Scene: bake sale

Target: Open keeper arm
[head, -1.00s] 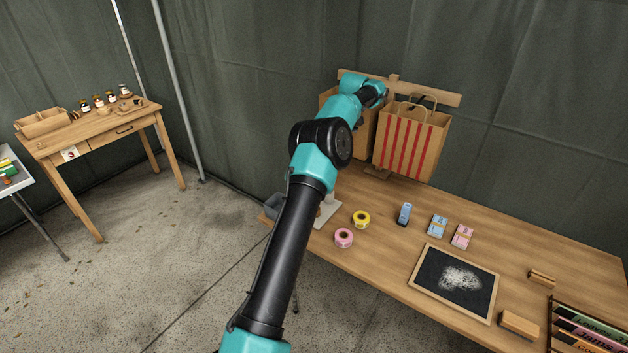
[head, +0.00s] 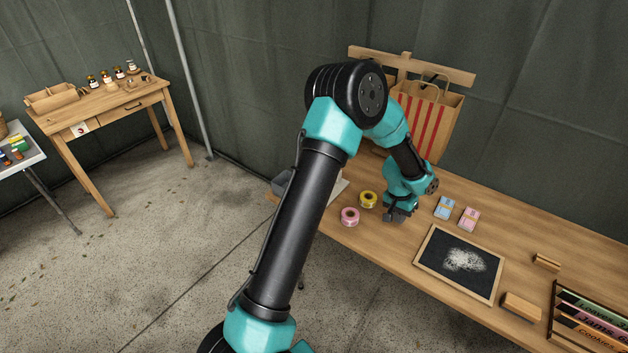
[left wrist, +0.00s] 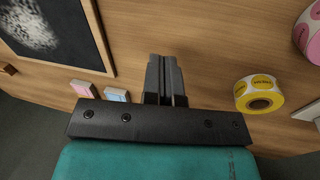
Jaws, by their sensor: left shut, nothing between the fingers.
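My left gripper (head: 396,214) points down at the wooden table (head: 372,240), between the yellow tape roll and the blue and pink packs. Its two fingers (left wrist: 166,78) are shut together in the left wrist view, with nothing between them. A wooden rack with a crossbar (head: 436,72) stands at the back, and a red-striped paper bag (head: 428,120) hangs from it. My arm covers the rack's left part. I cannot pick out a keeper arm with certainty. A small blue upright item is hidden behind my gripper. My right gripper is in neither view.
Yellow (head: 368,199) and pink (head: 349,216) rolls lie left of my gripper. A blue pack (head: 445,207), a pink pack (head: 469,219) and a framed chalkboard (head: 430,262) lie to the right. A wooden block (head: 521,307) and a sign rack (head: 590,330) are farther right.

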